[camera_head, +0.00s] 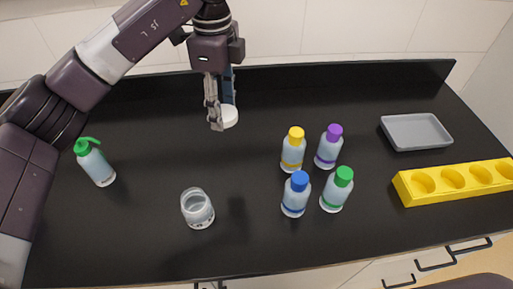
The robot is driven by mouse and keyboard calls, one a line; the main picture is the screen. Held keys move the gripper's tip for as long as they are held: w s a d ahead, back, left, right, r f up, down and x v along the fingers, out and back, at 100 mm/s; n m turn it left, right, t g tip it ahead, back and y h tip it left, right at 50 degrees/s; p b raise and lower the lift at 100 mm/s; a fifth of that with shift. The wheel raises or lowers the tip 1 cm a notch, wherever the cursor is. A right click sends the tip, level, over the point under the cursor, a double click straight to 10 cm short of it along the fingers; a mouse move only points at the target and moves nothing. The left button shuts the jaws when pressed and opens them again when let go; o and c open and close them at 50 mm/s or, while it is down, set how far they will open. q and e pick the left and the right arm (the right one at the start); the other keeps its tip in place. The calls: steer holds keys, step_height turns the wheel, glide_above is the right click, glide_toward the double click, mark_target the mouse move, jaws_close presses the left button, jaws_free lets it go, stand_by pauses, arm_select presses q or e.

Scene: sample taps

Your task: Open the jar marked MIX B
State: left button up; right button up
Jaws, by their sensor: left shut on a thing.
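A clear glass jar (198,209) stands upright at the front left of the black counter. Its mouth is uncovered, and any marking on it is too small to read. My left gripper (221,118) is shut on a round white lid (230,117). It holds the lid above the counter, behind the jar and apart from it. My right gripper is not in view.
A green-topped spray bottle (95,163) stands at the left. Bottles with yellow (293,152), purple (328,149), blue (295,197) and green (336,192) caps stand right of the jar. A grey tray (416,133) and yellow rack (408,197) are at the right.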

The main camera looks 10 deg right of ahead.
mark_target(231, 169)
arm_select(q)
steer(key=shift+w+d, duration=0.1)
steer(key=shift+w, duration=0.2)
step_height(231, 169, down, 19)
steer(key=p, duration=0.4)
steer(key=shift+s+f+p, duration=0.15)
steer(key=shift+f+p, duration=0.05)
steer(key=shift+p, duration=0.2)
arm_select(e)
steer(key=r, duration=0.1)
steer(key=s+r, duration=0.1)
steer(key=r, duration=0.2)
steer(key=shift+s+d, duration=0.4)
arm_select(q)
steer(key=shift+f, duration=0.1)
steer(key=shift+f, duration=0.15)
steer(key=o, duration=1.3)
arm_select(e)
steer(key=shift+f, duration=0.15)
arm_select(q)
steer(key=shift+r, duration=0.2)
